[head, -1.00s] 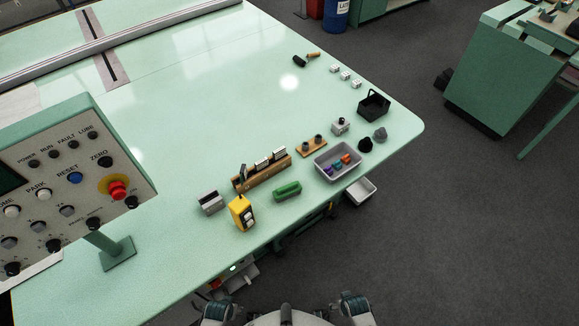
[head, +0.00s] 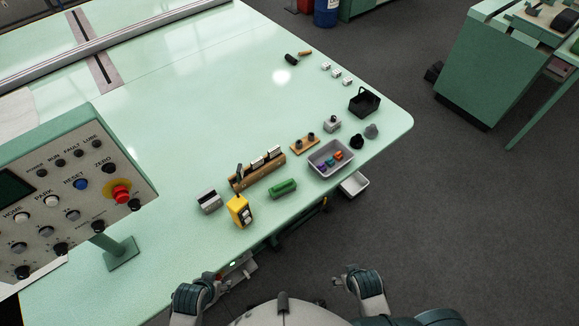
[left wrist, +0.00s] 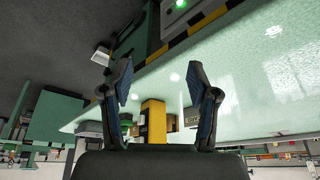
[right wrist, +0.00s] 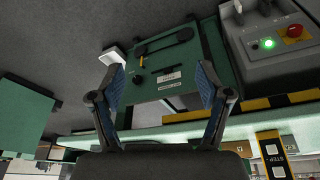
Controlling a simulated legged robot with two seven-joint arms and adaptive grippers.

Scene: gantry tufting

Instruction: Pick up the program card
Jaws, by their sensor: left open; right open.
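A wooden rack (head: 257,174) stands near the front edge of the table in the head view, with several upright white-faced pieces (head: 274,152) in it. They look like cards; I cannot tell which one is the program card. My left gripper (head: 222,281) is low in the head view, in front of the table edge and apart from the rack. In the left wrist view it is open and empty (left wrist: 160,80). My right gripper (head: 338,284) is also in front of the table. In the right wrist view it is open and empty (right wrist: 160,85).
A yellow pendant (head: 239,210), a grey slotted box (head: 208,202) and a green block (head: 284,188) stand around the rack. A grey tray (head: 318,168) of coloured pieces is to the right. The control panel (head: 70,195) stands at left. The table middle is clear.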

